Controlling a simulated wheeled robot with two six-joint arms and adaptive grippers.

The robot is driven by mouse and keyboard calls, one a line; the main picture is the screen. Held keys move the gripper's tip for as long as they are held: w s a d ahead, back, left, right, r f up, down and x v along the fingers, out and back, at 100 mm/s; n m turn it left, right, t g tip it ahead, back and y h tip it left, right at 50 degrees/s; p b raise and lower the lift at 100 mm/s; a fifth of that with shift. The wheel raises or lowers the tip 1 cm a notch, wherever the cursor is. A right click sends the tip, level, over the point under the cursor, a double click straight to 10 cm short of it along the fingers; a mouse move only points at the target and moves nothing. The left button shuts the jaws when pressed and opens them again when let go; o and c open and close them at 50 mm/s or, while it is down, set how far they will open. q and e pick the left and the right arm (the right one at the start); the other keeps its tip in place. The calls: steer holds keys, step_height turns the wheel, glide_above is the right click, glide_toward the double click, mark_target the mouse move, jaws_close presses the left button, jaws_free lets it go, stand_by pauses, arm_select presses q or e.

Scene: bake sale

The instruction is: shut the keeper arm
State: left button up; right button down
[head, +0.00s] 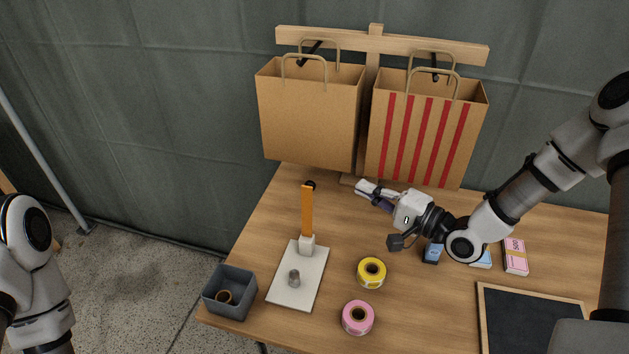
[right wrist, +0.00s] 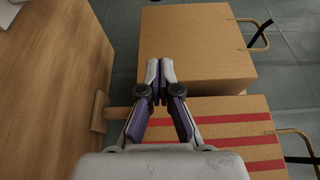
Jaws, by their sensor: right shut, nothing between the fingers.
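The orange keeper arm (head: 307,212) stands raised from a pale hinge block (head: 306,244) on a white base plate (head: 287,293), with a dark round end at its top. A short grey metal post (head: 294,278) stands on the nearer part of the plate. My right gripper (head: 362,188) is shut and empty, right of the keeper arm and apart from it, near the foot of the bag stand. It also shows shut in the right wrist view (right wrist: 160,70). My left gripper is out of view; only part of my left arm shows at the left.
A plain paper bag (head: 310,115) and a red-striped bag (head: 418,130) hang from a wooden stand (head: 380,42) behind. A grey bin (head: 229,292) sits left of the plate. Yellow tape (head: 372,272) and pink tape (head: 358,317) sit right of it. A chalkboard (head: 530,318) lies front right.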

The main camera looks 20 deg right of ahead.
mark_target(309, 209)
arm_select(q)
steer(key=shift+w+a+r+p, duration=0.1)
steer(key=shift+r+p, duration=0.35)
steer(key=shift+p, duration=0.05)
arm_select(e)
steer(key=w+a, duration=0.4)
steer(key=a, duration=0.3)
steer(key=shift+w+a, duration=0.4)
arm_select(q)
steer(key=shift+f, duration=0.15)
